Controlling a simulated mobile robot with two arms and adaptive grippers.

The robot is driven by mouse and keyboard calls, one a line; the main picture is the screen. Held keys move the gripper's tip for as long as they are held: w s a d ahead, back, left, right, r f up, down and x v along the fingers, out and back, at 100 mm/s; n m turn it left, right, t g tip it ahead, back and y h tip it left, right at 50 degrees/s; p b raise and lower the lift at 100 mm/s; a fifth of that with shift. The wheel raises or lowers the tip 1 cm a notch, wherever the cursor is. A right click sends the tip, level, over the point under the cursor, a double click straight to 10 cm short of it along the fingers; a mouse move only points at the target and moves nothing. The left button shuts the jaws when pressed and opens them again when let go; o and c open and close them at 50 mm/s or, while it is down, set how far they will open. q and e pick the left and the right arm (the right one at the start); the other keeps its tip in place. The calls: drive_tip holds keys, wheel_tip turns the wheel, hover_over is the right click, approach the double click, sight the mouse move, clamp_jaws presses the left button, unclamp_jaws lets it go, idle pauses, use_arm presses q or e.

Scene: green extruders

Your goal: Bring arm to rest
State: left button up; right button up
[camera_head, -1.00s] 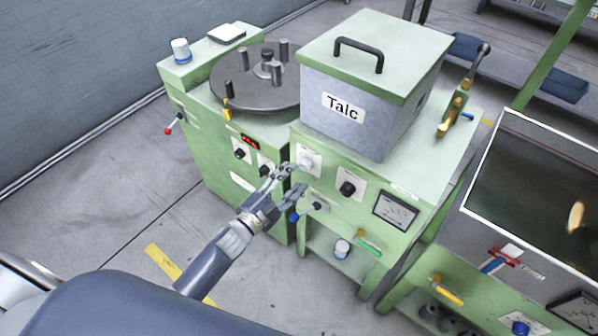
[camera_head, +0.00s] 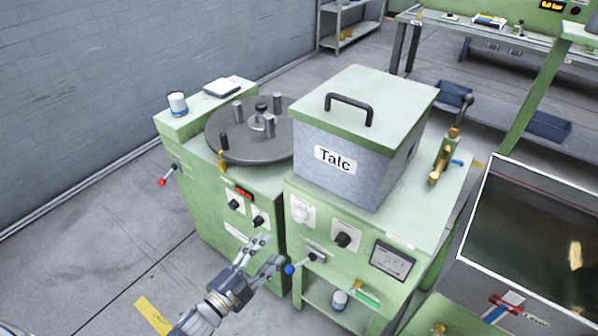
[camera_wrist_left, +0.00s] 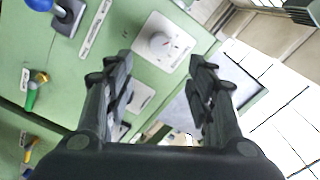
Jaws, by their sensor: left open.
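My left gripper (camera_head: 262,262) is open and empty in the head view. It hangs in front of the green Talc machine (camera_head: 377,241), low beside the blue-knobbed lever (camera_head: 290,269). In the left wrist view my left gripper (camera_wrist_left: 160,80) has its two fingers spread apart. A white round knob (camera_wrist_left: 160,45) on a white plate shows beyond the fingertips, and nothing lies between the fingers. My right gripper is in neither view.
The grey Talc box (camera_head: 340,169) stands on the machine. To its left is a dark round turntable (camera_head: 235,147) on a green cabinet. A screen unit (camera_head: 530,235) stands at the right. The floor at the lower left is clear apart from a yellow strip (camera_head: 152,315).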

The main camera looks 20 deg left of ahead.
use_arm(q)
drive_tip(key=s+a+f+n+g+y, duration=0.25)
drive_tip(key=s+f+n, duration=0.2)
drive_tip(key=f, duration=0.85)
drive_tip(key=s+a+f+n+g+y, duration=0.15)
drive_tip(key=s+f+n+g, duration=0.35)
drive_tip(key=f, duration=0.7)
drive_tip(key=s+f+n+g, duration=0.1)
drive_tip(key=s+f, duration=0.4)
drive_tip(key=s, duration=0.5)
drive_tip(key=s+d+f+n+g+y, duration=0.1)
drive_tip(key=s+f+g, duration=0.3)
drive_tip(key=s, duration=0.6)
drive_tip(key=s+f+n+g+y, duration=0.1)
drive_tip(key=s+f+n+g, duration=0.1)
drive_tip(key=s+f, duration=0.6)
drive_tip(key=shift+s+d+f+g, duration=0.15)
drive_tip(key=shift+s+d+g, duration=0.25)
drive_tip(key=shift+s+g, duration=0.5)
